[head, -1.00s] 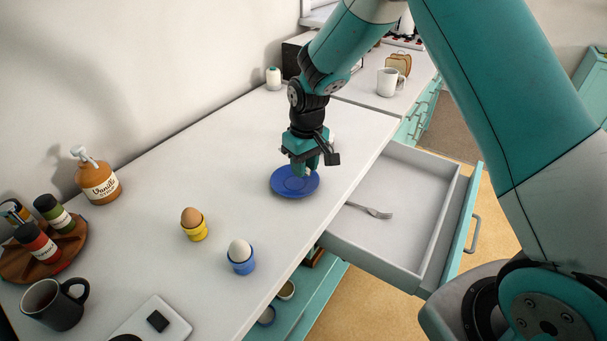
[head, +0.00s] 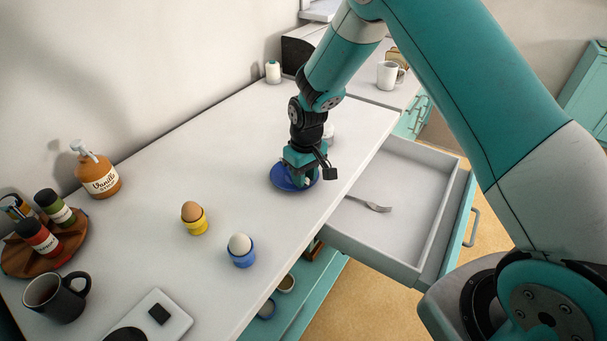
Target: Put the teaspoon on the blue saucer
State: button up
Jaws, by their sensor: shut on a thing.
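The blue saucer (head: 281,183) lies on the white counter near its front edge, partly covered by my gripper. My gripper (head: 301,181) points down right over the saucer, its fingertips low at the dish. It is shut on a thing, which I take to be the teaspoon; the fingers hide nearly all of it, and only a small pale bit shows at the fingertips. I cannot tell whether it touches the saucer. No teaspoon shows anywhere else.
An open drawer (head: 408,190) with a fork (head: 372,205) juts out right of the saucer. A blue egg cup (head: 241,258) and a yellow egg cup (head: 196,226) stand to the left. A white jar (head: 328,133) stands behind my gripper. The counter's middle is clear.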

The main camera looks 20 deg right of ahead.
jog(key=o, duration=0.9)
jog(key=shift+w+r+p, duration=0.1)
jog(key=shift+r+p, duration=0.2)
jog(key=shift+r, duration=0.6)
notch_tip(320, 180, up, 11)
jog(key=b, duration=0.3)
jog(key=s+a+r+n+y, duration=0.1)
jog(key=s+r, duration=0.2)
jog(key=s, duration=0.6)
jog(key=s+a+r+n+y, duration=0.1)
jog(key=s+r, duration=0.3)
jog(key=s, duration=0.6)
jog(key=s+a+r+n+y, duration=0.1)
jog(key=s+a+r, duration=0.2)
jog(key=s, duration=0.7)
jog(key=shift+a+r+y, duration=0.25)
jog(key=shift+r+y, duration=0.05)
jog(key=shift+r, duration=0.2)
